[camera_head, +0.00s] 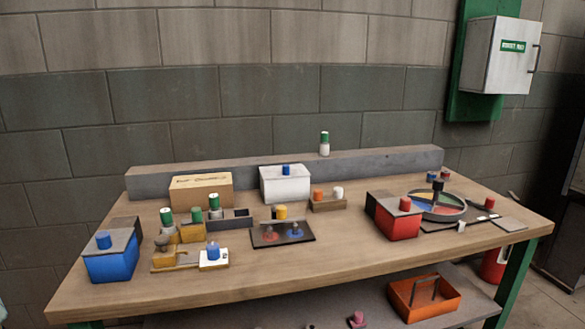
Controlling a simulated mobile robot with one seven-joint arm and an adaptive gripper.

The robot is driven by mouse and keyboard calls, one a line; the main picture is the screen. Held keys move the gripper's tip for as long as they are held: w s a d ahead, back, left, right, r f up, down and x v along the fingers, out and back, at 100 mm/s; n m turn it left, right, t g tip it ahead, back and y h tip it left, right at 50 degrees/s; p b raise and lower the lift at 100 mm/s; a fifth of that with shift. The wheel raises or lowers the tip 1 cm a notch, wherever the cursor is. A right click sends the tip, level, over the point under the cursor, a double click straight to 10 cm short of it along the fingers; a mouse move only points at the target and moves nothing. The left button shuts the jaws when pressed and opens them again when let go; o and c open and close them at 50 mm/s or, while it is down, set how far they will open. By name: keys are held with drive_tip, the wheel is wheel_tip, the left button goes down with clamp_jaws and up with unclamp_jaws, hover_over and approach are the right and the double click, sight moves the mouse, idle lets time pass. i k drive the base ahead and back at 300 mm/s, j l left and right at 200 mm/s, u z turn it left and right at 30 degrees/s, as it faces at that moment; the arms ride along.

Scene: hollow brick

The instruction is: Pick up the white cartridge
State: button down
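A small white cylinder (338,192), which looks like the white cartridge, stands upright at the right end of a small brown holder (328,206). An orange cylinder (317,196) stands beside it in the same holder. The holder sits towards the back middle of the wooden workbench (330,262), right of a white box (286,187) with a blue knob. My gripper is not in view.
A blue box (110,262) stands at the left and a red box (397,222) at the right. Several green-and-white cylinders (214,203) stand left of centre; another (324,142) stands on the grey back ledge (370,163). An orange tray (424,297) lies on the lower shelf. The front middle is clear.

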sight(167, 228)
drive_tip(key=k+j+z, duration=0.1)
drive_tip(key=j+z, duration=0.3)
drive_tip(key=j, duration=1.2)
drive_tip(key=i+j+z, duration=0.1)
drive_tip(key=j, duration=0.25)
drive_tip(key=i+j+z, duration=0.1)
drive_tip(key=i+j, duration=0.3)
drive_tip(key=i, duration=0.45)
